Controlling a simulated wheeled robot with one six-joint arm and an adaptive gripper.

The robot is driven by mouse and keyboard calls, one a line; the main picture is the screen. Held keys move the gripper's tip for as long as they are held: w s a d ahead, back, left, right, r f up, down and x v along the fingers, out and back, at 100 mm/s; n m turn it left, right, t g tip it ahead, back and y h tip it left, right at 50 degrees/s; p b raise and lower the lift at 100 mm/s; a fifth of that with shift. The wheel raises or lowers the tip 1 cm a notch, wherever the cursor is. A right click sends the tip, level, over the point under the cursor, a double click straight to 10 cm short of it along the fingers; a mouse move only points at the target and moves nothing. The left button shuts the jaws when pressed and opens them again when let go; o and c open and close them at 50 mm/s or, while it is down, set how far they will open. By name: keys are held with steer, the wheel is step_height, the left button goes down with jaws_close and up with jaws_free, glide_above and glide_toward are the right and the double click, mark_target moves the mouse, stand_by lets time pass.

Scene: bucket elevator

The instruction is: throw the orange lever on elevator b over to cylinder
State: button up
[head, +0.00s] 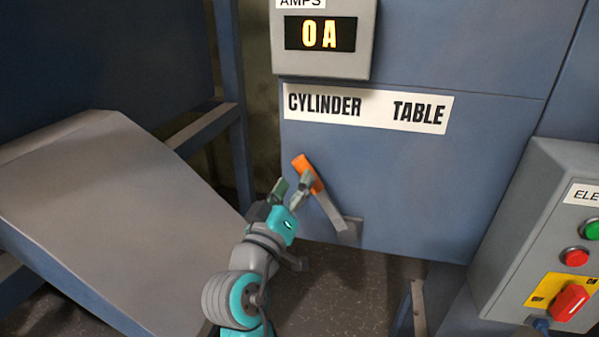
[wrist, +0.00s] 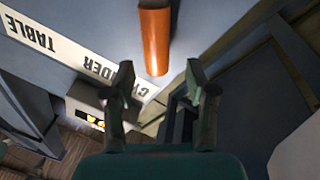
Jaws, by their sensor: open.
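The lever has an orange grip (head: 307,174) on a grey arm that rises from a pivot at the lower front of the blue housing. In the head view it leans up and left, toward the CYLINDER side of the white CYLINDER / TABLE label (head: 367,108). My gripper (head: 291,189) is at the grip's lower left. In the wrist view my gripper (wrist: 163,85) is open and empty, and the orange grip (wrist: 154,42) shows beyond the fingertips, roughly between them. I cannot tell whether a finger touches it.
An amps display (head: 321,34) reading 0 A is above the label. A grey control box (head: 545,230) with green and red buttons and a red switch stands at right. A sloped grey chute (head: 100,215) lies left of my arm. Dark floor shows below the housing.

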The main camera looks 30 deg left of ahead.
steer(key=v, duration=0.7)
stand_by(0.4)
steer(key=w+d+f+n+g+y, duration=0.1)
steer(key=d+f, duration=0.5)
steer(key=f, duration=0.3)
steer(key=d+f+n+g+y, duration=0.1)
steer(key=d+f, duration=0.6)
steer(key=f, duration=0.2)
steer(key=s+d+f+g, duration=0.2)
steer(key=s+d+f, duration=0.4)
steer(key=d+f, duration=0.55)
steer(key=s+d+f+m+h, duration=0.2)
steer(key=s+d+f+m, duration=0.2)
steer(key=s+d, duration=0.95)
steer(key=s+d+r+m+h, duration=0.1)
steer(key=s+d+r+m, duration=0.1)
steer(key=s, duration=0.5)
steer(key=s+d+r+m+g+h, duration=0.1)
steer(key=s+d+m, duration=0.3)
steer(key=s, duration=0.4)
steer(key=shift+r+m+h, duration=0.3)
steer(key=shift+r+h, duration=0.45)
steer(key=shift+h, duration=0.05)
steer(key=shift+d, duration=0.15)
